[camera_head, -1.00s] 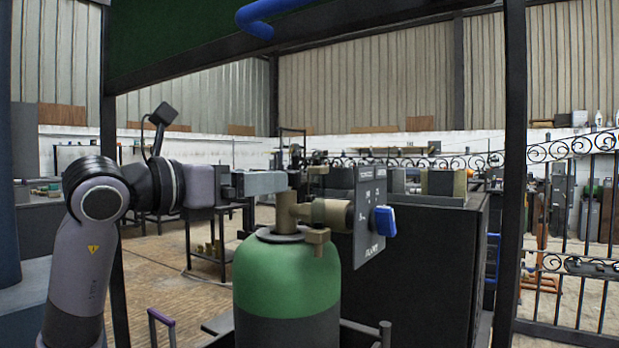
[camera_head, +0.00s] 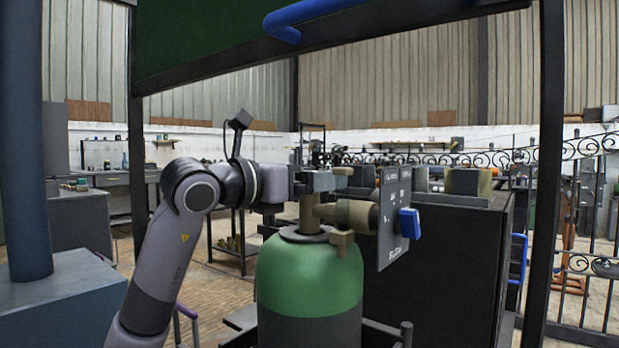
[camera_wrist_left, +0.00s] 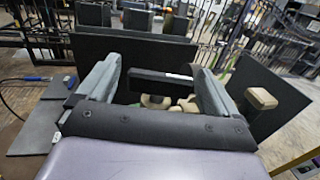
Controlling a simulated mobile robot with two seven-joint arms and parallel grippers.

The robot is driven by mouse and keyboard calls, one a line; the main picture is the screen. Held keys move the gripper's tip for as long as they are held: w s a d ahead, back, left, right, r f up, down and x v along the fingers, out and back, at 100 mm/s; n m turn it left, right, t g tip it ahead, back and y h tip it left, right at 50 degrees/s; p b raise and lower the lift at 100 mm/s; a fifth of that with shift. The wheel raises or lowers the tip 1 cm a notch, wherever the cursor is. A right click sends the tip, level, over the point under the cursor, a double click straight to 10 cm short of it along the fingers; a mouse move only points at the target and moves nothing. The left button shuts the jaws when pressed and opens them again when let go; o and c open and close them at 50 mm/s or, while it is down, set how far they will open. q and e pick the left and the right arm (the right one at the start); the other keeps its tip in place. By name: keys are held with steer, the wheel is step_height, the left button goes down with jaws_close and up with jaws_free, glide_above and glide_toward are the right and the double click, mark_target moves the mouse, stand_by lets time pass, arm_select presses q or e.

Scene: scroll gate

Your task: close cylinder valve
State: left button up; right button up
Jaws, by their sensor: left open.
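The gas cylinder (camera_head: 309,272) stands upright in front of me, with a green shoulder and a dark lower body. Its brass-coloured valve (camera_head: 345,214) sits on top, with a side outlet pointing right. My left gripper (camera_head: 338,179) is at the top of the valve stem, reaching in from the left. In the left wrist view my left gripper (camera_wrist_left: 157,68) has its fingers wide apart. Beige valve parts (camera_wrist_left: 158,101) and a dark bar (camera_wrist_left: 160,83) show between them. I cannot tell whether a finger touches the valve. My right gripper is out of view.
A dark panel (camera_head: 394,229) with white lettering and a blue knob (camera_head: 410,223) stands right of the valve. A large dark cabinet (camera_head: 435,270) is behind it. A dark frame post (camera_head: 546,180) and scrolled ironwork are at the right. A blue-grey box (camera_head: 60,295) is at lower left.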

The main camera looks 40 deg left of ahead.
arm_select(q)
steer(key=c, duration=1)
